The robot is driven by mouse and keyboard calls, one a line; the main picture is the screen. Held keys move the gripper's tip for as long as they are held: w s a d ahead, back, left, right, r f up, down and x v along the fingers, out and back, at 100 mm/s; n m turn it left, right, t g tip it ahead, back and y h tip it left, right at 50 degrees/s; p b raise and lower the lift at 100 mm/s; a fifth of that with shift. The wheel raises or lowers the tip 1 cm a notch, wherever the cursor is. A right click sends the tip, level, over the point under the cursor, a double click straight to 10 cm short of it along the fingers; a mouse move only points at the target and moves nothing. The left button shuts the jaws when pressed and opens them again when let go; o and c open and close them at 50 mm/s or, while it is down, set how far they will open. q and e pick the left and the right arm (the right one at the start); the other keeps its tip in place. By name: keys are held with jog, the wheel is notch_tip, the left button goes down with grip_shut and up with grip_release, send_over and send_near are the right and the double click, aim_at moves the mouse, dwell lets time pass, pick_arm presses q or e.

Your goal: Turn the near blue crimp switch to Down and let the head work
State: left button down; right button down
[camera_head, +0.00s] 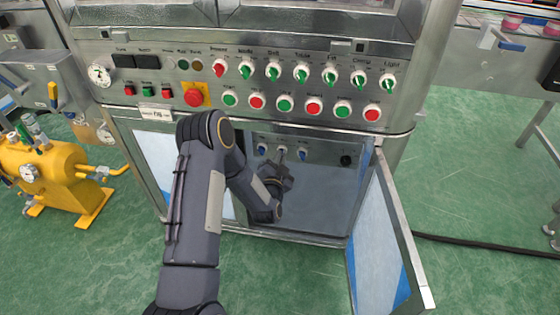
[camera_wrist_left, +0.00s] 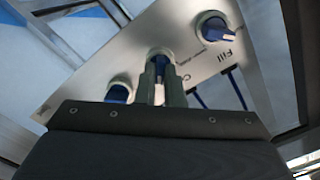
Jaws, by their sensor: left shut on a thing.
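Three blue switches sit in a row on a grey panel inside the open lower cabinet: a left one (camera_head: 262,150), a middle one (camera_head: 281,149) and a right one (camera_head: 302,154). My left gripper (camera_head: 283,157) reaches into the cabinet. In the left wrist view, its two fingers (camera_wrist_left: 161,82) are shut on the middle blue switch (camera_wrist_left: 160,59), which is mostly hidden between them. The blue switches on either side (camera_wrist_left: 118,93) (camera_wrist_left: 214,28) are free. One label reads Fill; the label by the gripped switch is mostly covered. My right gripper is out of view.
A black knob (camera_head: 346,160) is at the panel's right. The cabinet door (camera_head: 385,235) stands open at the right. Above is a console (camera_head: 160,65) with green and red knobs, buttons and a red emergency stop (camera_head: 193,97). A yellow tank (camera_head: 45,170) stands at the left.

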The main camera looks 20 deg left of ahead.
pick_arm(q)
jog(key=shift+a+m, duration=0.1)
jog(key=shift+m, duration=0.3)
jog(key=c, duration=1.5)
grip_release()
jog(key=shift+c, duration=0.2)
jog(key=v, duration=0.8)
jog(key=shift+p, duration=0.4)
